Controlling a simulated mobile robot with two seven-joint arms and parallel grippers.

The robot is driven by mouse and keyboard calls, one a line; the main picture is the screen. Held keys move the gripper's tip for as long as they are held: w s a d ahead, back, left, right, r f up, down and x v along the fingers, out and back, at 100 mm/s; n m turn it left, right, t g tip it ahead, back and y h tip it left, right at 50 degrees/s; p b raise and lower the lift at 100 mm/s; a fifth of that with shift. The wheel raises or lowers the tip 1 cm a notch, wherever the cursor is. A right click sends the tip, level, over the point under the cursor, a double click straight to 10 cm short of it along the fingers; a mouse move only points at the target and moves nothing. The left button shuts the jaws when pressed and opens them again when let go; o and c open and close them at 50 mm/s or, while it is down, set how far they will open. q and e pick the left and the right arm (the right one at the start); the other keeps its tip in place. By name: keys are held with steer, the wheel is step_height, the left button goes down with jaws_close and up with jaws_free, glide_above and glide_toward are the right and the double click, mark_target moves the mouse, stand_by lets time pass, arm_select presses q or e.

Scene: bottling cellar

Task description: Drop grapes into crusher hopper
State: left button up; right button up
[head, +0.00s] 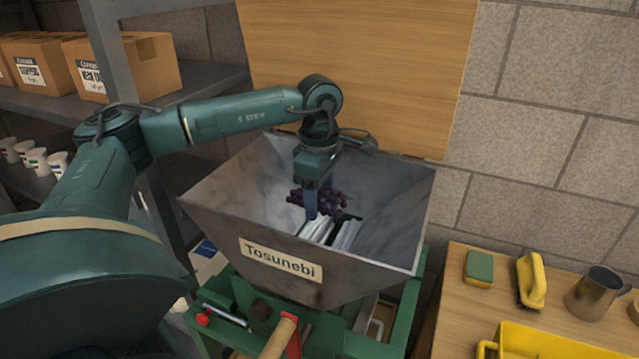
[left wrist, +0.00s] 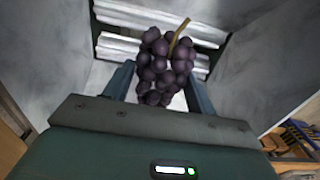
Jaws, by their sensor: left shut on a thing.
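A bunch of dark purple grapes (head: 328,202) is between the fingers of my left gripper (head: 318,208), inside the mouth of the crusher hopper. The left wrist view shows the grapes (left wrist: 166,65) with a yellowish stem, held by my left gripper (left wrist: 160,85). The grey metal hopper (head: 225,203) carries a "Tosunebi" label. Ribbed metal rollers (head: 345,235) lie at its bottom, below the grapes; they also show in the left wrist view (left wrist: 120,48). My right gripper is not in view.
The hopper stands on a green frame (head: 225,312) in front of a wooden board (head: 360,70). At right, a table holds a sponge (head: 479,268), a yellow brush (head: 531,281), a metal jug (head: 597,293) and a yellow crate (head: 560,345). Shelves with cardboard boxes (head: 145,65) stand at left.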

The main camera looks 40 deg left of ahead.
mark_target(319, 210)
arm_select(q)
step_height(319, 210, down, 5)
steer(key=b, duration=0.3)
steer(key=shift+r, duration=0.1)
steer(key=shift+f+b, duration=0.6)
steer(key=shift+f, duration=0.35)
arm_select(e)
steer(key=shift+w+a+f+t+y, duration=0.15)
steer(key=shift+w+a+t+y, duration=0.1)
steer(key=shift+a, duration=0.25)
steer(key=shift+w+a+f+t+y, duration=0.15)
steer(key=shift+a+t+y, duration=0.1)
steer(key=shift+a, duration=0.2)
arm_select(q)
steer(key=o, duration=0.8)
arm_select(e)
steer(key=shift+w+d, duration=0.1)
arm_select(q)
steer(key=shift+o, duration=0.2)
step_height(319, 210, up, 12)
steer(key=shift+f+b, duration=0.1)
steer(key=shift+b, duration=0.3)
steer(key=shift+r, duration=0.65)
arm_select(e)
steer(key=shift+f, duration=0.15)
